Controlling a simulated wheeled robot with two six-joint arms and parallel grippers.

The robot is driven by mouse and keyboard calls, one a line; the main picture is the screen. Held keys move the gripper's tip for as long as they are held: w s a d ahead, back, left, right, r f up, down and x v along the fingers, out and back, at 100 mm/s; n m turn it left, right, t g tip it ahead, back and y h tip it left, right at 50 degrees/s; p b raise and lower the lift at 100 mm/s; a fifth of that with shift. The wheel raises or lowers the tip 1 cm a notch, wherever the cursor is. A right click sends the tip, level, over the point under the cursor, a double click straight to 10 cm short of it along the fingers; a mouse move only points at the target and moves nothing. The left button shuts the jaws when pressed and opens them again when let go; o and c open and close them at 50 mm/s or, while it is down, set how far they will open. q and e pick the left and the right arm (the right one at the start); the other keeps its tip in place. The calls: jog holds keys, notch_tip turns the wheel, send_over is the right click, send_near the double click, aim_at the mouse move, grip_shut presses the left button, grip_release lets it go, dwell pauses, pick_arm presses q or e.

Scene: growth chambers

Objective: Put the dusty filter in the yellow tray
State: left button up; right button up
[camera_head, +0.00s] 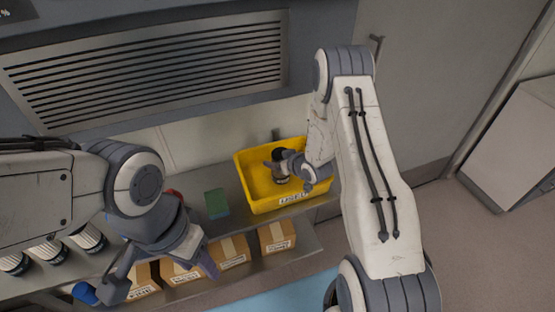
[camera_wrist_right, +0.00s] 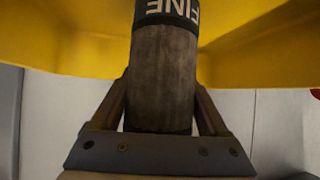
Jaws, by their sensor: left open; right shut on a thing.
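The yellow tray (camera_head: 256,187) stands on the upper shelf, with a white label on its front. The dusty filter (camera_wrist_right: 163,80) is a dark, grimy cylinder with a black band lettered "FINE"; in the head view (camera_head: 280,168) it shows over the tray. My right gripper (camera_wrist_right: 163,110) is shut around it, one finger on each side. Yellow tray walls fill the top of the wrist view. Whether the filter touches the tray floor I cannot tell. My left gripper (camera_head: 160,279) is open and empty, in front of the shelves at the lower left.
A green box (camera_head: 216,204) stands left of the tray on the shelf. Cardboard boxes (camera_head: 277,237) line the lower shelf. Several white-and-black filters (camera_head: 48,250) stand at the left. A vent grille (camera_head: 150,68) is on the wall above.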

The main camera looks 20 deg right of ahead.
jog(key=o, duration=1.4)
jog(key=shift+f, duration=0.1)
jog(key=b+v, duration=0.2)
jog(key=v, duration=1)
jog(key=s+a+r+n+g+h, duration=0.1)
jog(key=s+a+r+g, duration=0.25)
jog(key=a, duration=0.35)
jog(key=s+a+r+n+g+h, duration=0.1)
jog(key=s+a+r+g, duration=0.1)
jog(key=s+a+r, duration=0.3)
jog(key=s+a+r+n+g, duration=0.1)
jog(key=s+a+r+g, duration=0.1)
jog(key=s, duration=0.8)
jog(key=s+a+r+n+g, duration=0.1)
jog(key=s+a+r+g, duration=0.2)
jog(key=s, duration=0.6)
jog(key=shift+s+a, duration=0.4)
jog(key=shift+a, duration=0.6)
